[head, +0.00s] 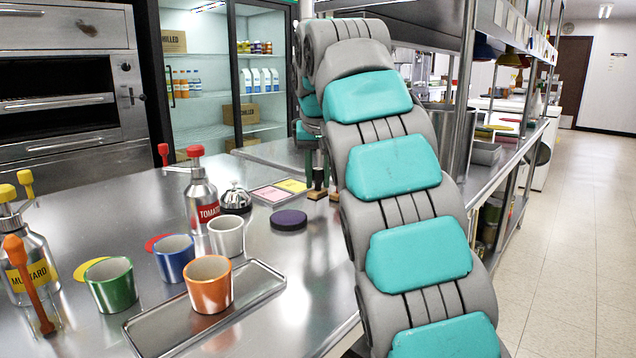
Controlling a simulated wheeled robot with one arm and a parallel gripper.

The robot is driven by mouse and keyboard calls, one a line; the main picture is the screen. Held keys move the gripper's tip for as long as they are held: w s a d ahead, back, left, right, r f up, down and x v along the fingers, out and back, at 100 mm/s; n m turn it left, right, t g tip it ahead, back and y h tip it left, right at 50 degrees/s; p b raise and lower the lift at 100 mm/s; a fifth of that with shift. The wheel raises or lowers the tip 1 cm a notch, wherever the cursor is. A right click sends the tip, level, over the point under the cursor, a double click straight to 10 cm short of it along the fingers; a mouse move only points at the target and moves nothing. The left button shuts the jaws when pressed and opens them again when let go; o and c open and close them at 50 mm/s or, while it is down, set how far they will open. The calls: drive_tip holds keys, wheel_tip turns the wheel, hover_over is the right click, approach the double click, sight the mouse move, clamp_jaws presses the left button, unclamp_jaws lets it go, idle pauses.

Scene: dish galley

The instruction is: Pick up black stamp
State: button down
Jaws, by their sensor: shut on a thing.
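The black stamp (318,178) stands on the steel counter, its dark handle upright above a wooden base. My gripper (316,160) is beyond my arm, pointing down at the stamp from above. It is shut on the stamp's handle, though the grip is small and partly hidden by my arm. The stamp's base appears to be on or very near the counter; I cannot tell which. A second wooden-based stamp (334,194) shows just right of it, partly hidden by my arm.
A round dark ink pad (289,220), a tray with pink and yellow notes (271,195) and a service bell (236,198) are nearby. A tomato bottle (201,200), several cups and a metal tray (262,284) stand closer. A glass-door fridge (228,75) is behind.

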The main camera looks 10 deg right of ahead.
drive_tip(key=shift+r, duration=0.45)
drive_tip(key=s+a+b, duration=0.1)
drive_tip(key=s, duration=0.4)
drive_tip(key=s+a+r, duration=0.1)
drive_tip(key=s, duration=0.4)
drive_tip(key=s+a+b, duration=0.1)
drive_tip(key=s, duration=0.4)
drive_tip(key=shift+s+r+b, duration=0.2)
drive_tip(key=shift+s+b, duration=0.15)
drive_tip(key=shift+s, duration=0.05)
drive_tip(key=c, duration=1.2)
unclamp_jaws()
drive_tip(key=shift+c, duration=0.2)
clamp_jaws()
unclamp_jaws()
clamp_jaws()
